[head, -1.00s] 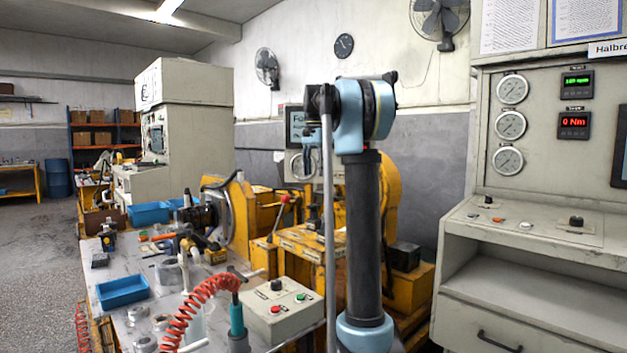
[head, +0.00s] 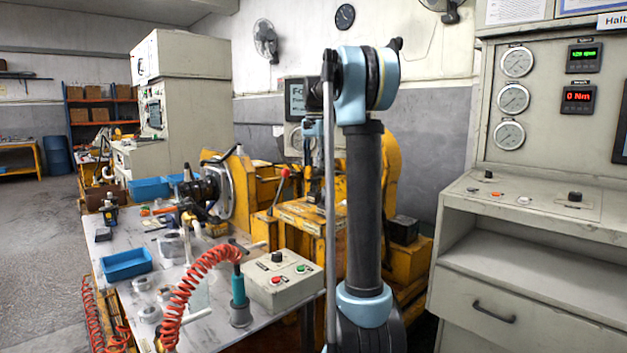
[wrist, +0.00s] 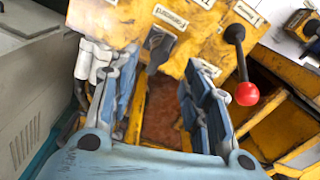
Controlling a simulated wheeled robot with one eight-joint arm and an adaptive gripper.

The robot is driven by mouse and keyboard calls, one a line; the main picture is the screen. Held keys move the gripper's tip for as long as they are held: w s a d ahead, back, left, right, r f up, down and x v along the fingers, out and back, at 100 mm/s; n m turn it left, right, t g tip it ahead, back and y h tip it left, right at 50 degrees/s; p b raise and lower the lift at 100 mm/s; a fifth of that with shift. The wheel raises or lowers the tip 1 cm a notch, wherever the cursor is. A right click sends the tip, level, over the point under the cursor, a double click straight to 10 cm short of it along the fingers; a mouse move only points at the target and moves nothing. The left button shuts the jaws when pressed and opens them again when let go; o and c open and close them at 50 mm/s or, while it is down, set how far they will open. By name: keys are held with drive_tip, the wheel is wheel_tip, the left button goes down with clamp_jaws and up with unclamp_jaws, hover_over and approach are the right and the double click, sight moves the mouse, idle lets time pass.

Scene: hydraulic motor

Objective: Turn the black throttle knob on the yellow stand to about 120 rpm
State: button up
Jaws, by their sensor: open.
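The yellow stand (wrist: 205,35) fills the top of the wrist view, with white labels on it. A dark knob-like part (wrist: 158,46), likely the black throttle knob, shows on it between my fingertips. My gripper (wrist: 162,62) is open, one blue finger on each side of that part. I cannot tell whether either finger touches it. A black lever with a red ball (wrist: 246,94) stands right of the right finger. In the head view my arm partly hides the stand (head: 297,216), and the knob cannot be made out. The green speed display (head: 583,53) is too blurred to read surely.
The red display (head: 578,97) reads 0 Nm on the grey console. The red-ball lever (head: 285,173) also rises beside my arm in the head view. A button box (head: 280,282) and a red coiled hose (head: 190,290) are on the bench in front.

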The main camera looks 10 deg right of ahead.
sight(314, 181)
wheel_tip(314, 181, down, 6)
drive_tip(key=shift+f, duration=0.25)
clamp_jaws()
idle(0.3)
